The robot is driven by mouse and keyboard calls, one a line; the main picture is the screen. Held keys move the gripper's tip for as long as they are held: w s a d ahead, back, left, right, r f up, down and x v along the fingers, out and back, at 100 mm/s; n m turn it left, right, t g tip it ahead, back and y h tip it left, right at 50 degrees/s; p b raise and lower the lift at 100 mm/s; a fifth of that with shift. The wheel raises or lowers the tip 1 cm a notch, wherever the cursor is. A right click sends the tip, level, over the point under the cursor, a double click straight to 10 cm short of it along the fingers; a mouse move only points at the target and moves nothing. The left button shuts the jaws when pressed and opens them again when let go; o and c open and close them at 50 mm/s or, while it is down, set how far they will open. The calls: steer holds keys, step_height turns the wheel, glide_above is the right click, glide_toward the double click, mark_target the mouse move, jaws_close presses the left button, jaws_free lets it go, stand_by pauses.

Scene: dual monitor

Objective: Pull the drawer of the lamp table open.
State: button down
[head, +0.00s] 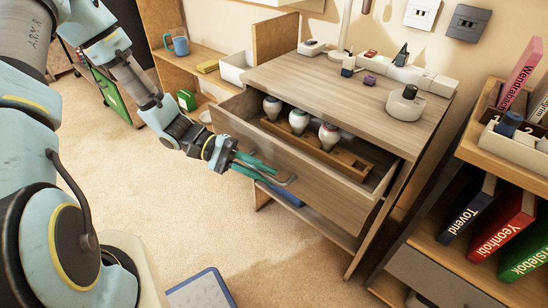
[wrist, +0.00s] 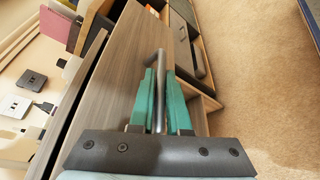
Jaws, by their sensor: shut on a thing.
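The lamp table (head: 352,88) is a wooden cabinet with a grey-brown top. Its upper drawer (head: 318,176) stands partly pulled out, and a wooden holder (head: 330,152) with several bulbs shows inside. My gripper (head: 262,170) is at the drawer front, its green fingers shut on the bar handle (head: 284,181). In the wrist view the handle (wrist: 161,62) runs between the two green fingers (wrist: 160,95), with the drawer front (wrist: 125,75) beside them. Part of the handle is hidden by the fingers.
A shelf with books (head: 501,225) stands close on the right. Small items, including a white round device (head: 405,103), lie on the tabletop. A low shelf (head: 205,72) with a blue mug (head: 180,46) is at the back left. The carpet (head: 240,235) in front is mostly clear.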

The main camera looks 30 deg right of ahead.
steer(key=s+a+p, duration=0.2)
steer(key=a, duration=0.7)
steer(key=shift+s+a, duration=0.25)
steer(key=shift+a, duration=0.15)
steer(key=c, duration=0.9)
jaws_free()
steer(key=v, duration=1)
steer(key=shift+w+a+r, duration=0.2)
steer(key=shift+w+a, duration=0.05)
steer(key=shift+w, duration=0.05)
